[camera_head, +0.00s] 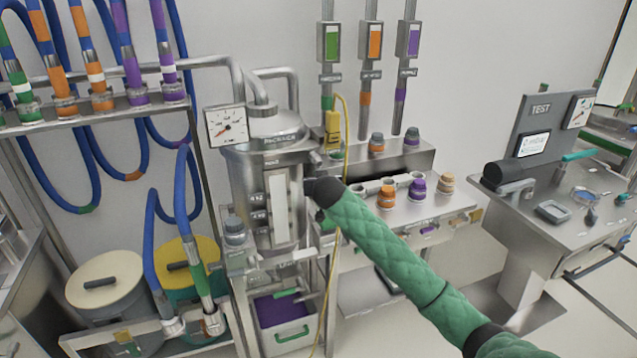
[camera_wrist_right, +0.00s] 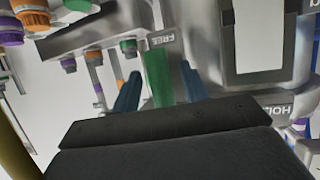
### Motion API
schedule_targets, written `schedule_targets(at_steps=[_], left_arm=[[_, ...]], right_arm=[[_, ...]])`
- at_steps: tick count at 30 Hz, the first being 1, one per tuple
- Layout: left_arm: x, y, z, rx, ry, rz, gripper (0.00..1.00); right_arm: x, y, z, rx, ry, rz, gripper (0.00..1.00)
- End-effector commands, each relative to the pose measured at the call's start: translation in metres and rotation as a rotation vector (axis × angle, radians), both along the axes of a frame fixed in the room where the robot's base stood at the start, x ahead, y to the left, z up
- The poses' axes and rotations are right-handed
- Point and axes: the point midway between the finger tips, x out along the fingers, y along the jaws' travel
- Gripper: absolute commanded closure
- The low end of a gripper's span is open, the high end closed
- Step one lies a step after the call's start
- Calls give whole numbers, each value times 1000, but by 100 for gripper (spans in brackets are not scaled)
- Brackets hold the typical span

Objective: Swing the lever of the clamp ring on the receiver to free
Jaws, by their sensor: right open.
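The receiver (camera_head: 250,190) is a steel vessel with a labelled lid, left of centre in the head view. Its steel body also fills the upper right of the right wrist view (camera_wrist_right: 212,55). The lever's green grip (camera_wrist_right: 158,78) stands between the two blue fingers of my right gripper (camera_wrist_right: 158,85), with a gap visible on the finger sides. The FREE label (camera_wrist_right: 160,40) is right by the grip; the HOLD label (camera_wrist_right: 275,109) is farther right. My right gripper is open around the grip. In the head view my black wrist hides the lever and fingers. My left gripper is out of view.
A pressure gauge (camera_head: 227,125) is at the receiver's left. A steel shelf with coloured capped ports (camera_head: 386,195) is close on the right, and a yellow cable (camera_head: 345,130) hangs beside my wrist. A test bench (camera_head: 560,200) stands farther right.

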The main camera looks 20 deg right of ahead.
Motion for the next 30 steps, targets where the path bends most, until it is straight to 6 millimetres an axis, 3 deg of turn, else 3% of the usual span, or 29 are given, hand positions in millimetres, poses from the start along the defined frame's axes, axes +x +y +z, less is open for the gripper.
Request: schedule_targets(at_steps=[18,30], left_arm=[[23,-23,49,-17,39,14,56],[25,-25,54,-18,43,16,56]], right_arm=[[-63,10,23,0,2,0,56],[-68,11,26,-1,2,-1,56]])
